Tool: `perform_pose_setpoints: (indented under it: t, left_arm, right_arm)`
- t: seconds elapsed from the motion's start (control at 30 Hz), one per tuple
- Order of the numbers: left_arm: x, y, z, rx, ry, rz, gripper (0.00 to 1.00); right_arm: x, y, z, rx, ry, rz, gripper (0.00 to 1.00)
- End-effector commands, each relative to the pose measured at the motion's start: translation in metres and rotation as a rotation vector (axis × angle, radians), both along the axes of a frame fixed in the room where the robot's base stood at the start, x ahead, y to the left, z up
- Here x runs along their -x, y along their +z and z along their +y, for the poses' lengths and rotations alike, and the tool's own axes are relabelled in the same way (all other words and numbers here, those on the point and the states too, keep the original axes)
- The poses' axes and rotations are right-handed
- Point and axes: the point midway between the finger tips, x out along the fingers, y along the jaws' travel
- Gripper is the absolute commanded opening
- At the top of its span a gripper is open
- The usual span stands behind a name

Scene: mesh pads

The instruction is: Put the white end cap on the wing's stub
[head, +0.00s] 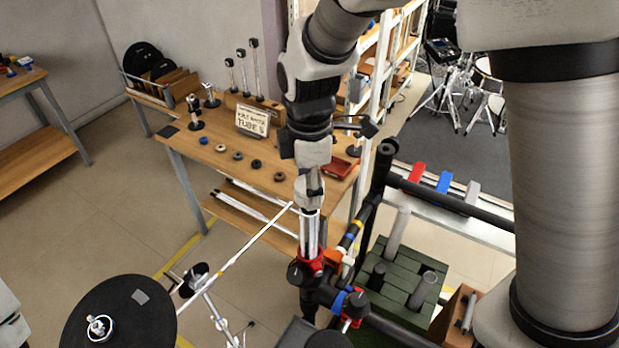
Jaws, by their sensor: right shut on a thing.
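My right gripper (311,192) points down near the middle of the head view. It is shut on a small pale piece, apparently the white end cap, mostly hidden between the fingers. Directly below the fingertips stands a bright metal tube (310,232), apparently the wing's stub, rising from a red collar (306,263) on a black clamp. The fingertips overlap the tube's top in this view. I cannot tell whether cap and tube touch. My left gripper is not in view.
A black rack tube (450,200) runs to the right. A black round pad (118,318) is at lower left, with a thin white rod (245,248) near it. A wooden table (205,150) with several small rings stands behind. A green slatted crate (405,276) is at right.

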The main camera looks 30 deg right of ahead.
Motion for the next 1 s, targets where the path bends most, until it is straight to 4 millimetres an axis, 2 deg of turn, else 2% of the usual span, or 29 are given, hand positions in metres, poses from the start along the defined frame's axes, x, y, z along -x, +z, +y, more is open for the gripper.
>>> perform_pose_setpoints:
  t: [0.03,0.4,0.87,0.9,0.93,0.97,1.0]
  left_arm:
    - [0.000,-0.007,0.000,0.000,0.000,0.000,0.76]
    - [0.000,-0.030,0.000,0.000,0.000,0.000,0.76]
    - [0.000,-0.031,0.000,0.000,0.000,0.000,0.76]
    - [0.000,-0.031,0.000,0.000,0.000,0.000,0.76]
    - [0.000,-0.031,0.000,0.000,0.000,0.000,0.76]
    - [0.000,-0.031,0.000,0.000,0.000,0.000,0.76]
    - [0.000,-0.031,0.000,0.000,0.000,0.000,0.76]
  right_arm:
    - [0.000,-0.009,0.000,0.000,0.000,0.001,0.23]
    - [0.000,-0.047,0.000,0.000,0.000,0.000,0.23]
    - [0.000,-0.054,0.000,-0.001,0.000,-0.001,0.23]
    - [0.000,-0.054,0.000,-0.001,0.000,-0.001,0.66]
    - [0.000,-0.054,0.000,-0.001,0.000,-0.001,0.77]
    - [0.000,-0.054,0.000,-0.001,0.000,-0.001,0.81]
    - [0.000,-0.054,0.000,-0.001,0.000,-0.001,0.81]
